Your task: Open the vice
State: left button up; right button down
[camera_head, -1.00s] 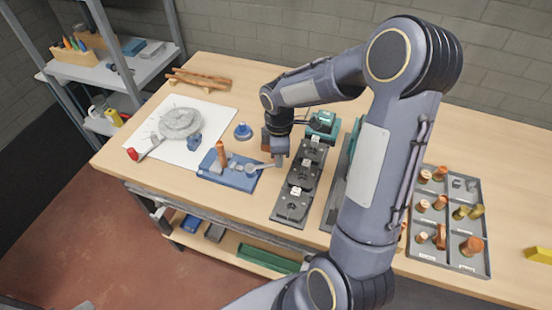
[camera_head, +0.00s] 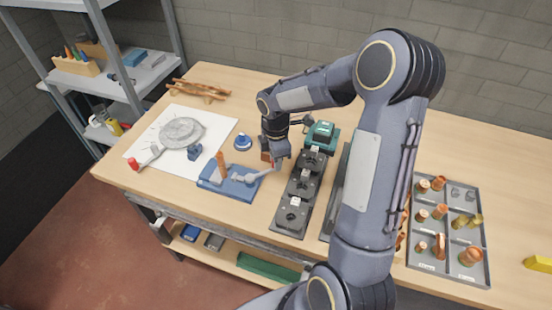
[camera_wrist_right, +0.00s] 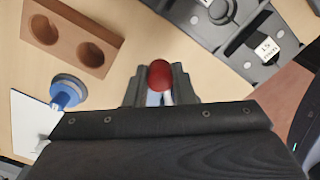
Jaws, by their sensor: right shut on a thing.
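The blue vice (camera_head: 226,187) lies flat near the front edge of the bench, with an orange cylinder (camera_head: 221,163) upright on it. Its pale lever (camera_head: 256,177) reaches right to my right gripper (camera_head: 275,163). In the right wrist view, the lever's red ball knob (camera_wrist_right: 159,75) sits between the fingers of my right gripper (camera_wrist_right: 156,88), which is shut on it. My left gripper is not in view.
The row of dark fixtures (camera_head: 290,217) stands close right of the gripper. A blue round-based piece (camera_head: 242,142) and a brown block with two holes (camera_wrist_right: 72,36) are nearby. White paper with a grey disc (camera_head: 182,132) lies left. A parts tray (camera_head: 483,262) is far right.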

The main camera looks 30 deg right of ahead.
jog(key=c, duration=1.2)
grip_release()
notch_tip(320, 180, up, 8)
jog(key=shift+f+b, duration=0.25)
jog(key=shift+b, duration=0.2)
jog(key=shift+r, duration=0.2)
jog(key=shift+s+a+r, duration=0.1)
jog(key=shift+s+r, duration=0.1)
jog(key=shift+r, duration=0.1)
jog(key=s+a+r+m+t+y, duration=0.2)
jog(key=s+a+m, duration=0.3)
jog(key=s+m, duration=0.3)
jog(key=s+a+r+m+t+y, duration=0.1)
jog(key=s+a+r+m+t, duration=0.1)
jog(key=s+a+m, duration=0.3)
jog(key=s+m+t, duration=0.1)
jog(key=s+m, duration=0.3)
jog(key=s, duration=0.3)
jog(key=shift+s+a+t+y, duration=0.2)
jog(key=shift+s+t+y, duration=0.1)
jog(key=shift+s+y, duration=0.1)
